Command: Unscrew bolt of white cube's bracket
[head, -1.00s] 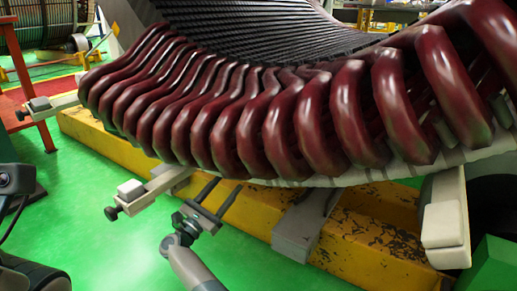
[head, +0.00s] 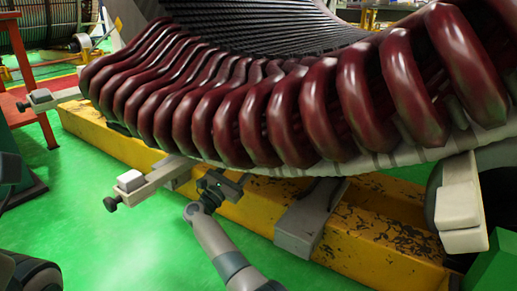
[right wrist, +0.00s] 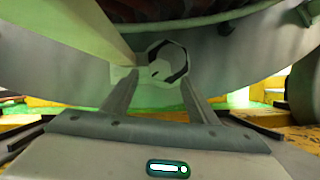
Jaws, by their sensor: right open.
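The white cube (head: 131,180) sits on the outer part of the pale bracket (head: 152,184), which sticks out from below the red coils at the left. The bracket has a dark knob at its outer end. My right gripper (head: 223,183) is right of the bracket, pointing in under the coils. In the right wrist view its two fingers (right wrist: 158,84) are open and apart. A hexagonal bolt head (right wrist: 167,62) shows between and just past the fingertips; contact cannot be told. A pale beam, likely the bracket (right wrist: 88,32), runs at the upper left. My left gripper is not in view.
The large stator's red coils (head: 262,125) overhang the work area. A yellow beam (head: 365,232) with a grey block (head: 310,218) lies below, right of my gripper. Other pale brackets stand at far left and right (head: 459,207). Green floor in front is clear.

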